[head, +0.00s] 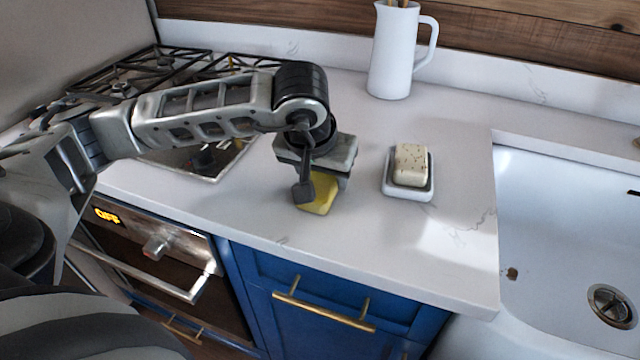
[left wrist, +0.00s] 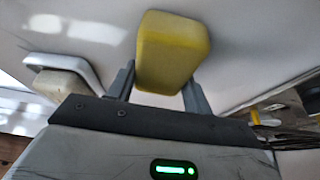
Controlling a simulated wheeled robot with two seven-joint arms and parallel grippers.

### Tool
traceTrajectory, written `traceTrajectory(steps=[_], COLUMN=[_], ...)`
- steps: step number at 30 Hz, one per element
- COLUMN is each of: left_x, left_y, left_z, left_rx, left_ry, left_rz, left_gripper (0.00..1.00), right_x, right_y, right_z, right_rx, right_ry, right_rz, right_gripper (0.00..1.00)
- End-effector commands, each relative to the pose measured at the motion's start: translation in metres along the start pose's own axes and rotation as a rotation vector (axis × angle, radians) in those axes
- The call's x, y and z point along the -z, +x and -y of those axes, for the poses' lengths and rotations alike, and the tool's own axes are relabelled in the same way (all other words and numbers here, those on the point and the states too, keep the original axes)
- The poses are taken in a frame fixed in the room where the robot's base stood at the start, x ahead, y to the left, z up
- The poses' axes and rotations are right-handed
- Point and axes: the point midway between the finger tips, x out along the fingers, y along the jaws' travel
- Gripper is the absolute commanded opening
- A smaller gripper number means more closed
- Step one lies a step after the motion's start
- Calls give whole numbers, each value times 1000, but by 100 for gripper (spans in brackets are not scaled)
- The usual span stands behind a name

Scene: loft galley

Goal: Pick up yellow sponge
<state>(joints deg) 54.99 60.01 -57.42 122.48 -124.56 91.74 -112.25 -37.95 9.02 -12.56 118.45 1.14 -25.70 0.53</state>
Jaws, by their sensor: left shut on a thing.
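The yellow sponge (head: 319,194) is at the middle of the white counter in the head view, partly hidden by my left gripper (head: 318,190). My left gripper comes down over it from above and is shut on it. In the left wrist view the sponge (left wrist: 172,50) sits between the two grey fingers (left wrist: 158,84), with its far end sticking out past them. I cannot tell whether the sponge still touches the counter. My right gripper is not in view.
A speckled soap bar (head: 411,164) on a white dish (head: 408,194) stands just right of the gripper. A white jug (head: 391,60) stands at the back. The stove (head: 150,75) is at the left and the sink (head: 545,220) at the right.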

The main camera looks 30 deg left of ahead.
Motion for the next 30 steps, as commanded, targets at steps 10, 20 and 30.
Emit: traceTrajectory(steps=[10, 20, 30], left_x=[6, 6, -26], left_y=[-13, -93, -144], left_z=[0, -38, -90], left_rx=[-2, -8, 0], left_ry=[-1, 7, 6], left_rz=[-5, -9, -6], left_gripper=[29, 29, 29], right_x=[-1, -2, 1], right_y=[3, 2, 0], right_z=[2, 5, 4], right_rx=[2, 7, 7], right_ry=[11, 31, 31], right_rz=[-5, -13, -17], right_gripper=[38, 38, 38])
